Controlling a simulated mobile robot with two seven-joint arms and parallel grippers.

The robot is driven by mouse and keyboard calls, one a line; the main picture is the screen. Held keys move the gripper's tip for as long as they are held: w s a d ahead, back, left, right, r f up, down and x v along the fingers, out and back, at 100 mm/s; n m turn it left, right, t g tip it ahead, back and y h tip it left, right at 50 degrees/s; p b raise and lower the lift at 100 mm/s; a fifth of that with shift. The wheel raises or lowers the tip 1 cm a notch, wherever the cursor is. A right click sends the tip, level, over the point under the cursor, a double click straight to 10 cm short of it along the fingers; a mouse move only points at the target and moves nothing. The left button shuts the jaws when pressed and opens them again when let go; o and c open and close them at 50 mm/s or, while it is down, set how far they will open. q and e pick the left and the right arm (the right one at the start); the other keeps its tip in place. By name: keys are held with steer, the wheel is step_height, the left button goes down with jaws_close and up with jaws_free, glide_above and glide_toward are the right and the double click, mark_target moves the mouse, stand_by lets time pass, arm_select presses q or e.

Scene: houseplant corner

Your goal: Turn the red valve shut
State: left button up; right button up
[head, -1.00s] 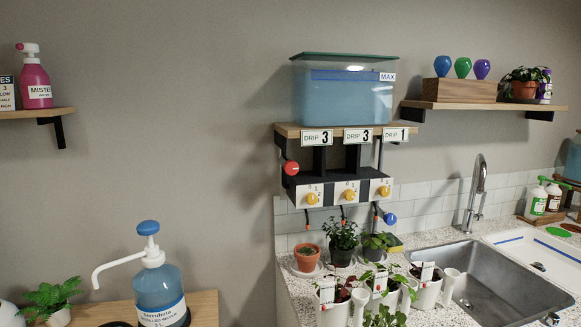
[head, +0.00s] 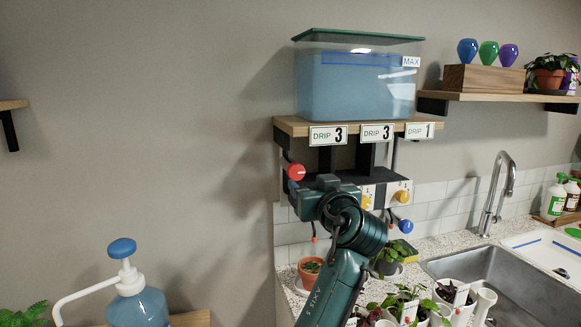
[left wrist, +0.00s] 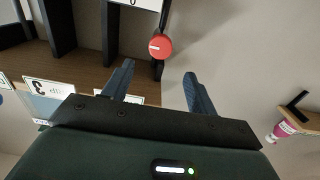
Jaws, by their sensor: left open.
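The red valve (head: 296,172) is a round knob at the left side of the drip unit, under the water tank (head: 355,85). It also shows in the left wrist view (left wrist: 161,46), a little beyond and between the two fingertips, with a pale mark on its face. My left gripper (left wrist: 158,78) is open and empty, its fingers pointing toward the valve but apart from it. In the head view my left gripper (head: 293,185) is just below the valve, and my arm hides part of the drip unit. My right gripper is not in view.
The tank stands on a wooden shelf (head: 290,125) with drip labels. Potted plants (head: 310,268) stand on the counter below. A blue-topped pump bottle (head: 125,285) is lower left.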

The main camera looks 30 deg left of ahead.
mark_target(297, 171)
arm_select(q)
steer(key=p+x, duration=0.3)
steer(key=x, duration=0.9)
steer(key=shift+r+p, duration=0.1)
steer(key=shift+p, duration=0.3)
steer(key=shift+w+a, duration=0.25)
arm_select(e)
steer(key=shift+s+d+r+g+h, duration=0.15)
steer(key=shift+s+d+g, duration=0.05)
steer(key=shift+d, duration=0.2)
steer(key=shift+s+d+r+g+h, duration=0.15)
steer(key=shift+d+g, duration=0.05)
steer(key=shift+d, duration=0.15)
arm_select(q)
steer(key=shift+c, duration=0.4)
